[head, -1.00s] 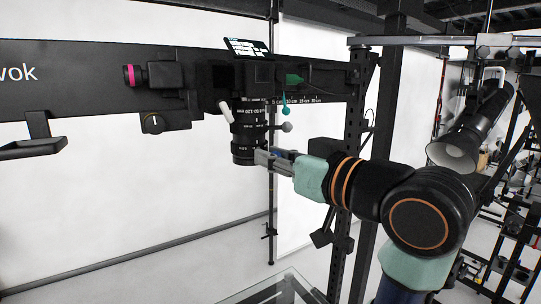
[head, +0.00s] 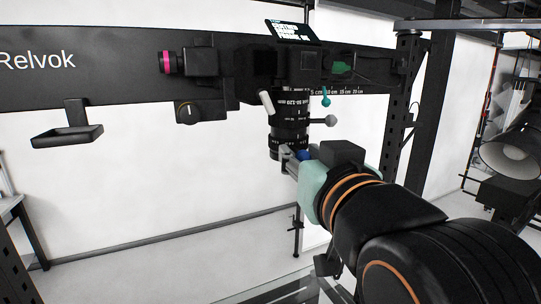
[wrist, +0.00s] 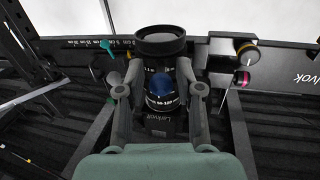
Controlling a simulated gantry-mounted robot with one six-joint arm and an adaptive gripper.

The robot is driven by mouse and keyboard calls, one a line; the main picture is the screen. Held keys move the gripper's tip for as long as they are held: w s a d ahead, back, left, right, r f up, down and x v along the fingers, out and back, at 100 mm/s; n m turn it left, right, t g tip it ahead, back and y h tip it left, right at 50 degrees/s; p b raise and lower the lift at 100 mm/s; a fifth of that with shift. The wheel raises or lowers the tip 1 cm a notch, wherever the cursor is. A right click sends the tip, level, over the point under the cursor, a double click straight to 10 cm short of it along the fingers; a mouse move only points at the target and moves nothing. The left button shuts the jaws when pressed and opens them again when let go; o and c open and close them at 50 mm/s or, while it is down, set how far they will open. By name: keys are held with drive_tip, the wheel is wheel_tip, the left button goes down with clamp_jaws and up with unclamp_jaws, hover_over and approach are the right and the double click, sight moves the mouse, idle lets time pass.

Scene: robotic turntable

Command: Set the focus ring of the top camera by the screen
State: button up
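The top camera (head: 302,62) sits on the black rail with its lens (head: 290,120) pointing down; the lens also shows in the wrist view (wrist: 160,72). The screen (head: 291,29) stands tilted on top, with white text lines too small to read surely. My gripper (head: 284,157) is at the lower end of the lens. In the wrist view its fingers (wrist: 160,70) straddle the barrel, one on each side, close to the wide end ring. I cannot tell whether the pads touch it. A round blue part (wrist: 162,86) shows on the lens side facing my palm.
A small grey-tipped lever (head: 331,120) and a pale lever (head: 266,103) stick out by the lens. A teal-tipped lever (head: 326,100) hangs to the right.

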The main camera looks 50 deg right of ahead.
drive_tip(key=shift+o, duration=0.3)
drive_tip(key=v, duration=0.7)
drive_tip(key=shift+s+a, duration=0.15)
drive_tip(key=shift+s, duration=0.1)
